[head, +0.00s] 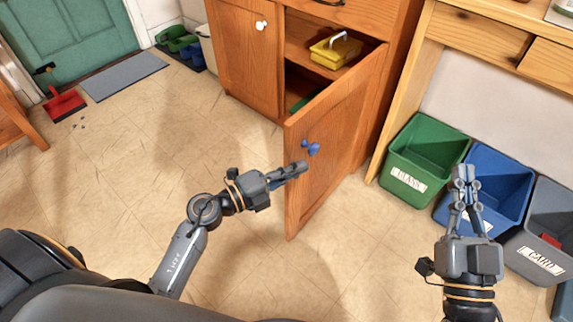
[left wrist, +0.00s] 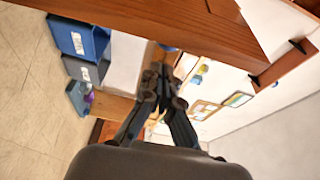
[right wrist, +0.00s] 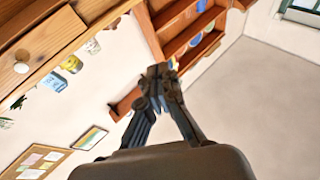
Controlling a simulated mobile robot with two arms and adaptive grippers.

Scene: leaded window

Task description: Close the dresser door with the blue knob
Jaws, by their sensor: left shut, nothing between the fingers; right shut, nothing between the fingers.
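The dresser door with the blue knob (head: 339,140) stands open, swung out toward me from the dresser (head: 379,87). Its blue knob (head: 311,148) is on the face turned to the left. My left gripper (head: 302,168) is shut and empty, with its fingertips just below the knob; I cannot tell whether it touches the door. In the left wrist view the shut fingers (left wrist: 160,72) lie in front of a brown wooden surface. My right gripper (head: 463,172) is shut and empty, over the bins at the right; its fingers also show in the right wrist view (right wrist: 160,72).
The other dresser door (head: 243,60), with a white knob, is shut. A yellow box (head: 335,51) sits inside the dresser. A green bin (head: 424,146), a blue bin (head: 505,178) and a grey bin (head: 545,222) stand at the right. The floor left of the door is clear.

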